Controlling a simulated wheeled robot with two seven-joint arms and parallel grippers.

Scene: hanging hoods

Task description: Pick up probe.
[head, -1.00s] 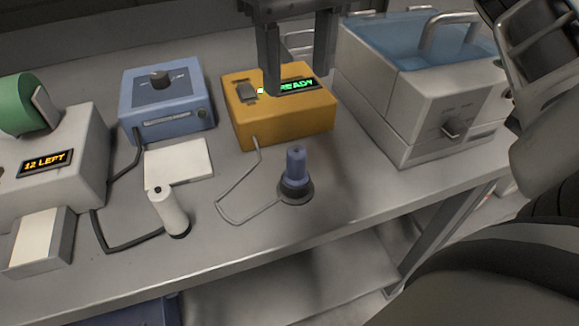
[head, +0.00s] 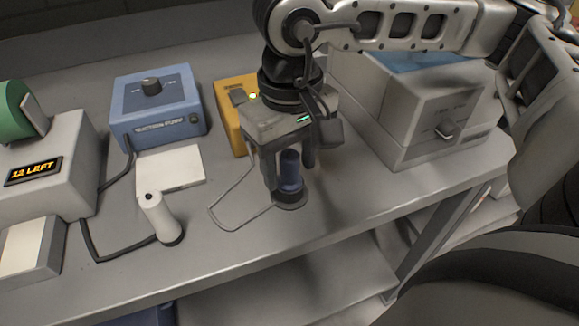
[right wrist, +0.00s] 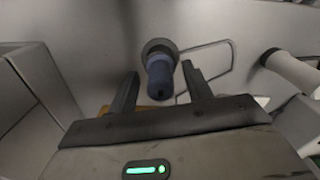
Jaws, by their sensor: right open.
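The probe (head: 290,172) is a blue cylinder standing upright in a dark round base on the bench, with a grey cable looping to the left. It also shows in the right wrist view (right wrist: 159,77), between and a little beyond the fingers. My right gripper (head: 289,180) points down over the probe, its fingers on either side of it. In the right wrist view the right gripper (right wrist: 157,85) is open, with visible gaps beside the probe. I cannot tell whether a finger touches it. My left gripper is out of view.
A yellow box (head: 229,112) stands behind, mostly hidden by my right arm. A blue box (head: 158,110), a white pad (head: 170,170) and a white cylinder (head: 158,217) on a black cable lie left. A grey bath (head: 415,125) stands right. The bench's front edge is close.

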